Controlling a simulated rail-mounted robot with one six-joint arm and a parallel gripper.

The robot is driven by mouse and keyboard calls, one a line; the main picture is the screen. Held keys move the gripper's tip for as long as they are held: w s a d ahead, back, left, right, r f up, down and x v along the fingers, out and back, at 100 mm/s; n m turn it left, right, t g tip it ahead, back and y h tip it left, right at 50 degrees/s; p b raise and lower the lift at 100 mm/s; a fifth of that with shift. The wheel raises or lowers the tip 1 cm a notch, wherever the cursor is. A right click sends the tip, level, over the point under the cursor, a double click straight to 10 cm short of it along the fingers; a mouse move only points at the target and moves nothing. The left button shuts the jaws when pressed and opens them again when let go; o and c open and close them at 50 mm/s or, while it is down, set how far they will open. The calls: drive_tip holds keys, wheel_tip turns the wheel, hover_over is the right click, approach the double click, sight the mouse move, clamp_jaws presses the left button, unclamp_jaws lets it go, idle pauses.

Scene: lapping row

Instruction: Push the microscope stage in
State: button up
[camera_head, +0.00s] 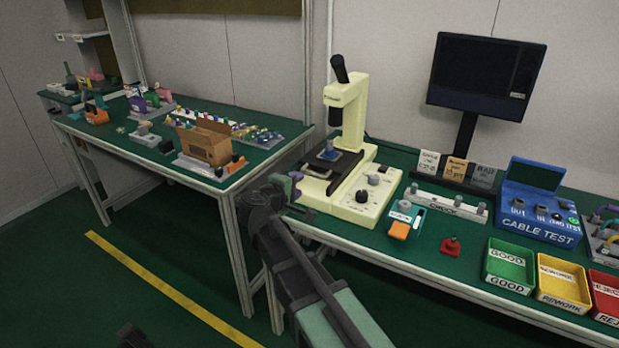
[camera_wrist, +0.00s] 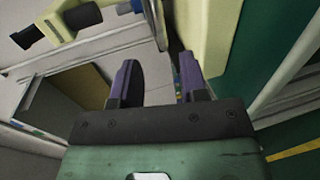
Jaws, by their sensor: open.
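The cream microscope (camera_head: 352,105) stands upright at the left end of the right-hand bench, with a black eyepiece on top. Its stage (camera_head: 345,166) is a flat plate under the objective, carrying a small blue part (camera_head: 329,154). My gripper (camera_head: 294,190) is at the front left corner of the microscope base (camera_head: 366,203), with its purple fingers apart and nothing seen between them. In the wrist view, the two fingers of my gripper (camera_wrist: 157,82) are spread, with cream surfaces beyond them. I cannot tell whether a finger touches the base or stage.
Right of the microscope are a teal box with an orange part (camera_head: 398,230), a red part (camera_head: 450,246), a white rack (camera_head: 446,206), a blue cable tester (camera_head: 540,215) and green (camera_head: 509,264), yellow (camera_head: 563,283) and red bins. A monitor (camera_head: 486,75) stands behind. The left bench holds an open cardboard box (camera_head: 204,142).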

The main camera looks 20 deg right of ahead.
sight(311, 175)
drive_tip(key=b+x, duration=0.1)
drive_tip(key=x, duration=0.7)
drive_tip(key=shift+d, duration=0.1)
clamp_jaws()
